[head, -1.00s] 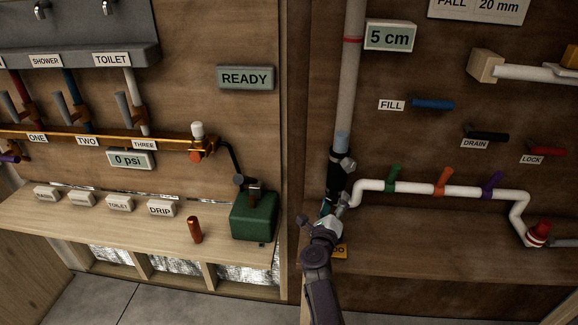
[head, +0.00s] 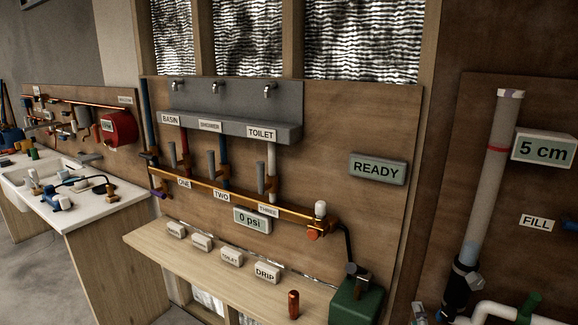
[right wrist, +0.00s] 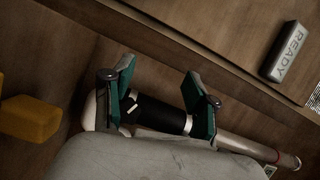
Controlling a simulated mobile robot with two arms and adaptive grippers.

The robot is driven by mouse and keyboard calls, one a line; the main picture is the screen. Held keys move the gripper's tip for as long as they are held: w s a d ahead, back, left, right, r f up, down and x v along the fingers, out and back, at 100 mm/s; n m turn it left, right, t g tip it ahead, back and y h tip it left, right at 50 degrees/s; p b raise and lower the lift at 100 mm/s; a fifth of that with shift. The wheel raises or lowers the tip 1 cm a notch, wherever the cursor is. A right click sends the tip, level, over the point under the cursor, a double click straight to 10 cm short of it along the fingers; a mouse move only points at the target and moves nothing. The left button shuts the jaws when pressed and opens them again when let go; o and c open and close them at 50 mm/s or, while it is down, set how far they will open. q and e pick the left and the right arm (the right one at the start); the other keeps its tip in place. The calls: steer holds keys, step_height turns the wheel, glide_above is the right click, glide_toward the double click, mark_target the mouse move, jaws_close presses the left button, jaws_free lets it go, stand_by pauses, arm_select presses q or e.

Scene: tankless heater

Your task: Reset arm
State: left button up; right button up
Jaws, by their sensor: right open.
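My right gripper (right wrist: 160,98) is open in the right wrist view, its two green-padded fingers spread. A black coupling (right wrist: 158,114) on the pale pipe shows between the fingers; I cannot tell whether they touch it. In the head view only a small part of my right gripper (head: 418,314) shows at the bottom edge, left of the same coupling (head: 461,284) at the foot of the upright clear tube (head: 492,170). My left gripper is in neither view.
A READY sign (head: 377,169) hangs on the wooden wall. A shelf (head: 180,252) carries label blocks, a copper-coloured cylinder (head: 293,304) and a green box (head: 356,303). A sink counter (head: 90,215) stands at left. A yellow block (right wrist: 30,119) is left in the wrist view.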

steer(key=s+a+f+n+g+y, duration=0.35)
steer(key=s+a+n, duration=0.3)
steer(key=s, duration=0.25)
steer(key=s+a+f+n+g+y, duration=0.25)
steer(key=s+a+n+g, duration=0.2)
steer(key=s+n, duration=0.4)
steer(key=s+f+n+g+h, duration=0.1)
steer(key=s+n+g+h, duration=0.35)
steer(key=s, duration=1.45)
step_height(320, 180, down, 24)
steer(key=s+g+y, duration=0.1)
steer(key=g+y, duration=0.1)
steer(key=g, duration=0.1)
steer(key=s+d+f+n, duration=0.1)
steer(key=s+d+f, duration=0.1)
steer(key=s+f, duration=1.5)
steer(key=shift+s+d+f+g, duration=0.2)
steer(key=shift+f+g, duration=0.1)
steer(key=shift+g, duration=0.15)
steer(key=shift+h, duration=0.25)
steer(key=shift+w, duration=0.1)
steer(key=shift+c, duration=0.4)
